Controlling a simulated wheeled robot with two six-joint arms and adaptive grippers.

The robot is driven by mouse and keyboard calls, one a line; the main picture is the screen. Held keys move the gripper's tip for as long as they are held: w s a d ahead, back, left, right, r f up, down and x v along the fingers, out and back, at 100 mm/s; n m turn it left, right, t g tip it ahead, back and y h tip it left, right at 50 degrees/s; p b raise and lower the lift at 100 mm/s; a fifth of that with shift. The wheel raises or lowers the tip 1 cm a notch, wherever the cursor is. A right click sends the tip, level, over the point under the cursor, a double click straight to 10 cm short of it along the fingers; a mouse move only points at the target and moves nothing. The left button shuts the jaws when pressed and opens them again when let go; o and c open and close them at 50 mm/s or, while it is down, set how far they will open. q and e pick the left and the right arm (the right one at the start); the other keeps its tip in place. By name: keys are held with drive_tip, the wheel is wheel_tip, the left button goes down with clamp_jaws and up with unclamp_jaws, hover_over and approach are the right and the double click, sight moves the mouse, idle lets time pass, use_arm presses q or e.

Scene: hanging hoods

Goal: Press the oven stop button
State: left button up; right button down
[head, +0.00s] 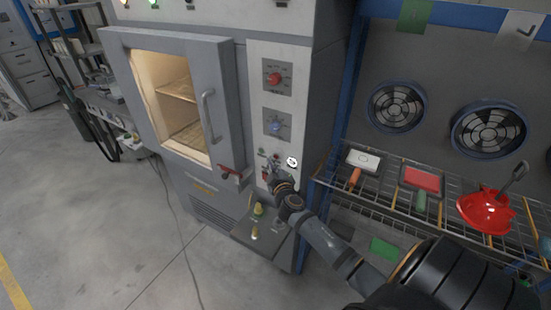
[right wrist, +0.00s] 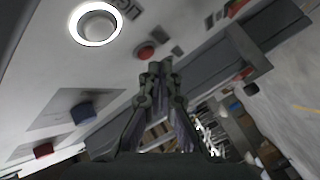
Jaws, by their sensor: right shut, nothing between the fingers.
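The oven (head: 160,50) stands at centre left with a lit window in its grey door. Its control panel (head: 290,95) carries a small red button, seen in the right wrist view (right wrist: 145,52) just beyond my fingertips. My right gripper (head: 272,178) is shut and empty at the lower part of the panel. In the right wrist view its fingers (right wrist: 160,75) point towards the red button, slightly to its right. I cannot tell whether they touch the panel. My left gripper is not in view.
A white round fixture with a bright ring (right wrist: 95,23) sits beside the red button. A red knob (head: 273,78) and a blue knob (head: 275,127) are higher up. The door handle (head: 208,115) is left of the panel. A wire shelf (head: 335,178) with tools stands right.

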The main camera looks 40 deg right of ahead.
drive_tip(key=shift+w+d, duration=0.1)
drive_tip(key=shift+d, duration=0.15)
drive_tip(key=shift+w+d, duration=0.1)
drive_tip(key=shift+d, duration=0.25)
idle(0.7)
drive_tip(key=shift+a, duration=0.15)
drive_tip(key=shift+s+a, duration=0.3)
drive_tip(key=shift+a, duration=0.3)
drive_tip(key=shift+f, duration=0.1)
drive_tip(key=a, duration=0.1)
drive_tip(key=s+a, duration=0.1)
drive_tip(key=a, duration=0.1)
drive_tip(key=s+a, duration=0.1)
drive_tip(key=shift+a+b, duration=0.3)
idle(0.7)
